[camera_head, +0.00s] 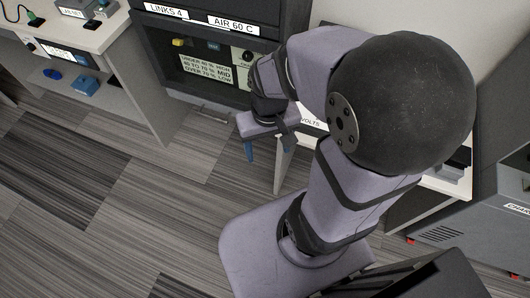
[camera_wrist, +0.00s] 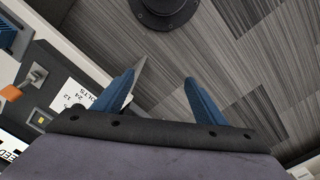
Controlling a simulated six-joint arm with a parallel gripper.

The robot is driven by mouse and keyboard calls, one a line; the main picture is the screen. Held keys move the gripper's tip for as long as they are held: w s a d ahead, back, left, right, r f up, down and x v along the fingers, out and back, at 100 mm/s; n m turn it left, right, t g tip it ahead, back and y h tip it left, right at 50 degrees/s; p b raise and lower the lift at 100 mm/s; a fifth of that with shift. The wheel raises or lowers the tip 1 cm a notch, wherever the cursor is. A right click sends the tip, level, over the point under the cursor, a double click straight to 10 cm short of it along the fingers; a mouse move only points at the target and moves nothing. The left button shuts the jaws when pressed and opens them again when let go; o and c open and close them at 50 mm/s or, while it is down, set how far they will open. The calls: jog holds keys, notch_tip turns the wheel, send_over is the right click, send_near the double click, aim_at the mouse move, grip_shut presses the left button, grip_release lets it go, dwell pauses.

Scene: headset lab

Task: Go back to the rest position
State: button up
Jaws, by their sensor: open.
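My gripper (camera_head: 268,147) hangs in front of the dark cabinet in the head view, with its blue fingers pointing down. In the wrist view my gripper (camera_wrist: 155,92) has its two blue fingers spread well apart. Nothing is between the fingers, and carpet and a bench edge show beyond them. My arm is bent, and its large dark joint hides part of the right side of the head view.
A dark cabinet (camera_head: 268,18) with labels stands behind my gripper. A white bench (camera_head: 128,35) with a lower shelf is at the left. A grey machine (camera_head: 475,235) stands at the right. The carpet (camera_head: 100,200) at the left front is clear.

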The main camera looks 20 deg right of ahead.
jog(key=shift+s+a+f+n, duration=0.15)
jog(key=shift+s+a+n, duration=0.45)
jog(key=shift+a+n, duration=0.15)
notch_tip(320, 180, up, 11)
jog(key=p, duration=1.1)
notch_tip(320, 180, down, 53)
jog(key=b, duration=5.3)
jog(key=c, duration=0.4)
